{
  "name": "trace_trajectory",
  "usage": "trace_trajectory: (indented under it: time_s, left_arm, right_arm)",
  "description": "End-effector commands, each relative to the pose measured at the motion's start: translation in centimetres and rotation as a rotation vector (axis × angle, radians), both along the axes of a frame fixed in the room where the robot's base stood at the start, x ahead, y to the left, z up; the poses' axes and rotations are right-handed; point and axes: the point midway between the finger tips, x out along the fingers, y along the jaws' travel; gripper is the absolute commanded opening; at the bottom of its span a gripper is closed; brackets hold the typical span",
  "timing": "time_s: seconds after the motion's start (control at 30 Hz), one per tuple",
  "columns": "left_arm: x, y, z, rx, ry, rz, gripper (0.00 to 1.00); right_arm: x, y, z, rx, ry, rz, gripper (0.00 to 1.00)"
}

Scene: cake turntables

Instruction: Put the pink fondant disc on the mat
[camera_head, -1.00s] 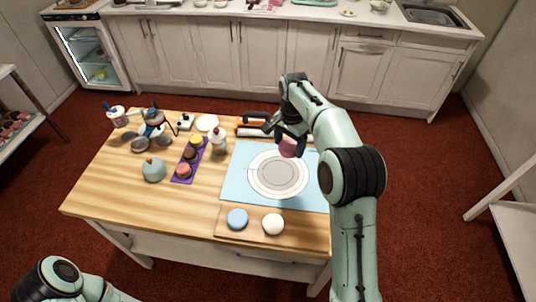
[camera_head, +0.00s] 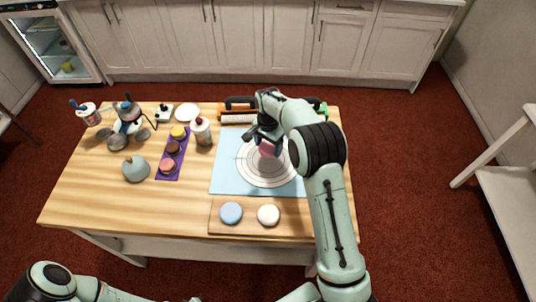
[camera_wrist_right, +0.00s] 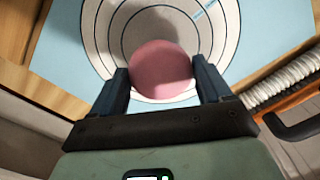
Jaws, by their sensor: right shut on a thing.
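The pink fondant disc (camera_head: 268,149) is in my right gripper (camera_head: 263,139), over the ringed part of the light blue mat (camera_head: 226,176). In the right wrist view the disc (camera_wrist_right: 160,69) sits between the two dark fingers of the right gripper (camera_wrist_right: 161,75), shut on it. The mat's pale concentric circles show behind and around the disc, and the mat (camera_wrist_right: 52,60) extends to both sides. The disc looks held above the mat, but the exact gap cannot be told. My left gripper is out of view; only part of the left arm shows at bottom left.
A board (camera_head: 249,226) with a blue disc (camera_head: 231,213) and a white disc (camera_head: 268,215) lies in front of the mat. A purple tray (camera_head: 163,176) with small coloured cakes and a bottle (camera_head: 201,132) stand left. A rolling pin (camera_head: 238,119) lies behind.

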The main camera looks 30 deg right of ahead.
Motion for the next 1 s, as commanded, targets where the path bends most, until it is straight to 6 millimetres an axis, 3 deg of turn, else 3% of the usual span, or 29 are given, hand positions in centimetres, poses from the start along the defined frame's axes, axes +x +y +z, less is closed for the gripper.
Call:
trace_trajectory:
  time_s: [0.23,0.47,0.87,0.9,0.93,1.0]
  left_arm:
    - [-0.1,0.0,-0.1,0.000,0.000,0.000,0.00]
    - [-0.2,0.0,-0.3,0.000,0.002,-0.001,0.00]
    - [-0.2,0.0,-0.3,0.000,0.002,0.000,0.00]
    - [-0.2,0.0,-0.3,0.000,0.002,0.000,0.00]
    - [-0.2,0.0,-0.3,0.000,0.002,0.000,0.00]
    - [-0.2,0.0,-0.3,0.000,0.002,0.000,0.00]
  right_arm:
    - [0.0,0.0,-1.9,0.000,0.000,0.000,0.43]
    - [0.0,0.0,-5.1,0.000,0.000,0.000,0.43]
    - [0.0,0.0,-5.7,0.000,-0.001,0.000,0.43]
    - [0.0,0.0,-5.7,0.000,-0.001,0.000,0.88]
    - [0.0,0.0,-5.6,0.000,-0.001,0.000,0.97]
    - [0.0,0.0,-5.6,0.000,-0.001,0.000,1.00]
